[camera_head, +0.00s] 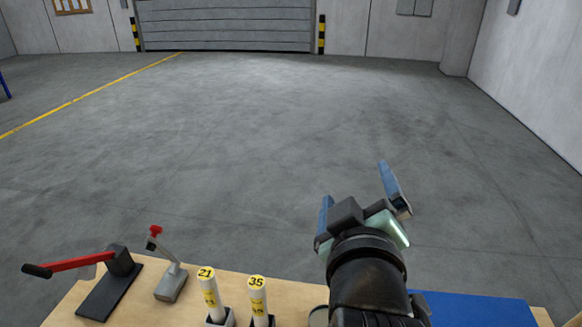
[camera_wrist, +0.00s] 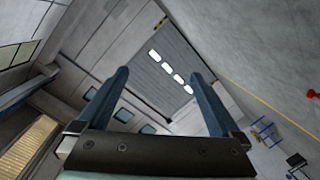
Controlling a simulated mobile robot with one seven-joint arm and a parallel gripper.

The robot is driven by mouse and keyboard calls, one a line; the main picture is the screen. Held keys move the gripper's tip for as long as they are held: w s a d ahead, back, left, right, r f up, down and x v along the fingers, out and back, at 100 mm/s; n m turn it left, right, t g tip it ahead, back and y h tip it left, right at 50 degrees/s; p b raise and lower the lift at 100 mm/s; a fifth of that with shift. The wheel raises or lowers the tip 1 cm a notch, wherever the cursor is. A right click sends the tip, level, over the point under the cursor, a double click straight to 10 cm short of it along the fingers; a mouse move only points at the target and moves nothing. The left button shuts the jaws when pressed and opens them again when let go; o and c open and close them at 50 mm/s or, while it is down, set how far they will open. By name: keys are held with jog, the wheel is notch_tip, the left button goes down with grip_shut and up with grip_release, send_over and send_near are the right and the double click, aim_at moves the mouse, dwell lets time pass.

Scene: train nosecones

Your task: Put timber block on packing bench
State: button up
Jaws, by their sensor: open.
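No timber block can be made out in either view. A wooden-topped bench (camera_head: 70,308) runs along the bottom of the head view; I cannot tell whether it is the packing bench. My gripper (camera_head: 355,182) is raised above the bench's far edge, right of the middle, with its blue fingers spread apart. In the wrist view my gripper (camera_wrist: 160,73) is open with nothing between its fingers, facing the hall's wall and grey shutter door.
On the bench are a red-handled lever tool (camera_head: 122,262), a toggle clamp (camera_head: 172,283), white cylinders marked 21 (camera_head: 210,294) and 35 (camera_head: 258,296), and a blue mat (camera_head: 470,310). Beyond is clear concrete floor (camera_head: 230,150) up to a shutter door (camera_head: 225,25).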

jog(key=s+a+r+m+t+y, duration=0.1)
jog(key=s+a+r+m+t, duration=0.1)
jog(key=r, duration=0.7)
jog(key=s+a+r+m+t+y, duration=0.1)
jog(key=s+a+r+t, duration=0.4)
jog(key=r, duration=0.5)
jog(key=s+a+r+m+t+y, duration=0.1)
jog(key=s+a+r+t, duration=0.3)
jog(key=r, duration=0.5)
jog(key=shift+r+m+t, duration=0.2)
jog(key=shift+m+t, duration=0.1)
jog(key=shift+m, duration=0.6)
